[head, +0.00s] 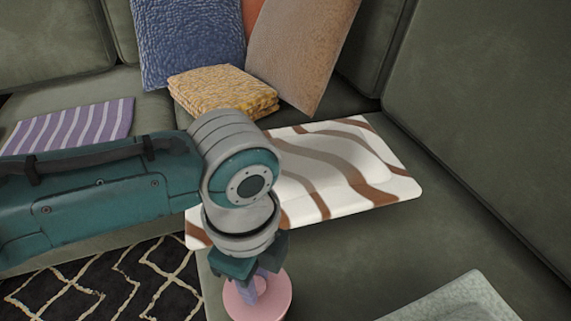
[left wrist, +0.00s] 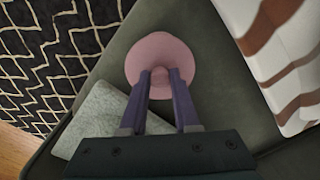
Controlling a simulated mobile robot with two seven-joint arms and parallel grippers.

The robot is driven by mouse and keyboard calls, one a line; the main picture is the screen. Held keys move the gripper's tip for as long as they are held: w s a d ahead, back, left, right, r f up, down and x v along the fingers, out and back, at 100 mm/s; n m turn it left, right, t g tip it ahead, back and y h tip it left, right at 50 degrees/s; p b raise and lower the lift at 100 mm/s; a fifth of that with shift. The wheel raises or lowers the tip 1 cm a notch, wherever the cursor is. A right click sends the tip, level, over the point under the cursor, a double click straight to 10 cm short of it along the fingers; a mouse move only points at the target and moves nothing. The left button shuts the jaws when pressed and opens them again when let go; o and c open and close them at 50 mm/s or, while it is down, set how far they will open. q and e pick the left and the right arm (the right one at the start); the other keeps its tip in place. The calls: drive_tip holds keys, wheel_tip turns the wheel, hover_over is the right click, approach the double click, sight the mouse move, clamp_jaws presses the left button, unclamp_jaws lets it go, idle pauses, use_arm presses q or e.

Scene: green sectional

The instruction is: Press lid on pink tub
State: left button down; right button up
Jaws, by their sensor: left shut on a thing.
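A round pink lid (head: 279,301) with a knob on top shows at the bottom of the head view, over the sofa seat near its front edge. It also shows in the left wrist view (left wrist: 147,51). My left gripper (head: 262,285) points down over it, its purple fingers shut on the lid's knob. In the left wrist view the fingertips (left wrist: 160,75) close on both sides of the knob. I cannot make out a separate tub under the lid, so I cannot tell whether the lid sits on one. My right gripper is in neither view.
A white, brown-striped cloth or mat (head: 385,187) lies behind the lid. A pale folded cloth (head: 460,302) is at the lower right. A yellow folded cloth (head: 215,90) and cushions (head: 190,40) are at the back.

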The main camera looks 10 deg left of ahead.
use_arm(q)
drive_tip(key=shift+c, duration=0.4)
unclamp_jaws()
drive_tip(key=shift+r, duration=0.1)
wheel_tip(320, 180, up, 7)
drive_tip(key=p, duration=0.7)
drive_tip(key=shift+p, duration=0.4)
